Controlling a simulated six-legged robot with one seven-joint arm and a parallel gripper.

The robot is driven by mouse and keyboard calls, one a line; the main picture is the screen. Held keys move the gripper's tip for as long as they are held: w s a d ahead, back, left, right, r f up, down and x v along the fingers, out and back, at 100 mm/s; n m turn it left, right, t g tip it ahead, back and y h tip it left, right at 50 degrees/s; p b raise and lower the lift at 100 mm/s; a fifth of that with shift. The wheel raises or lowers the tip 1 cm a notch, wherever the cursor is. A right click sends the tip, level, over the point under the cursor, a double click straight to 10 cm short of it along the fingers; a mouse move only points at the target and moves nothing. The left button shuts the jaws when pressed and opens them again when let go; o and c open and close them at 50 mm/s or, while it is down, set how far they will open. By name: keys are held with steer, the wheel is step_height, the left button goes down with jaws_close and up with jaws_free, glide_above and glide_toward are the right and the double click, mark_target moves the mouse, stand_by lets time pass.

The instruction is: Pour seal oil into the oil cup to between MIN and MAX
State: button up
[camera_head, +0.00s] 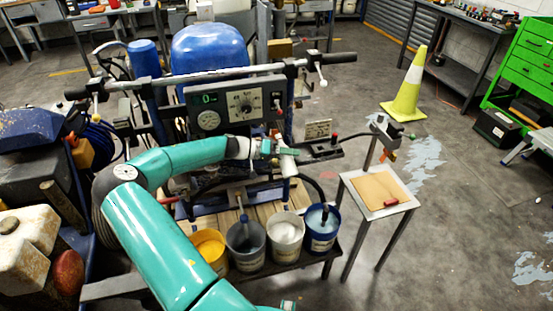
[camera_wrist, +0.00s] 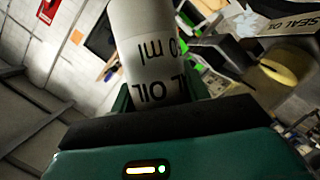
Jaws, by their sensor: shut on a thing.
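My gripper (camera_head: 268,148) reaches to the front of the striper machine. It is shut on a white bottle (camera_wrist: 150,60) whose label partly reads "L OIL" and "0 ml". In the wrist view the lettering is upside down and the green fingers (camera_wrist: 157,98) stand on either side of the bottle. The bottle also shows small and pale in the head view (camera_head: 287,162). To its right in the wrist view is a dark fitting with a yellowish round part (camera_wrist: 285,66), likely the oil cup, beside a "SEAL OIL" label (camera_wrist: 292,23). The oil level and any stream cannot be made out.
Several paint buckets, one with yellow paint (camera_head: 209,248), stand below my arm. A small side table (camera_head: 370,178) with a board and red item is to the right. The control panel (camera_head: 235,106) is just behind my gripper. Open floor lies farther right, near a yellow cone (camera_head: 406,88).

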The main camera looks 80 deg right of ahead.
steer(key=shift+r, duration=0.15)
steer(key=shift+r, duration=2.9)
steer(key=shift+f, duration=0.15)
steer(key=shift+n, duration=0.4)
steer(key=shift+s+a+f, duration=0.1)
steer(key=shift+f, duration=3.05)
steer(key=shift+s+a+f+n+g, duration=0.2)
steer(key=shift+f+n+g, duration=0.2)
steer(key=shift+n+g, duration=0.4)
steer(key=shift+r+n, duration=0.2)
steer(key=shift+n, duration=0.4)
steer(key=shift+a+r+n+g, duration=0.1)
steer(key=shift+r+n+g, duration=0.25)
steer(key=shift+n, duration=0.15)
steer(key=shift+y, duration=0.3)
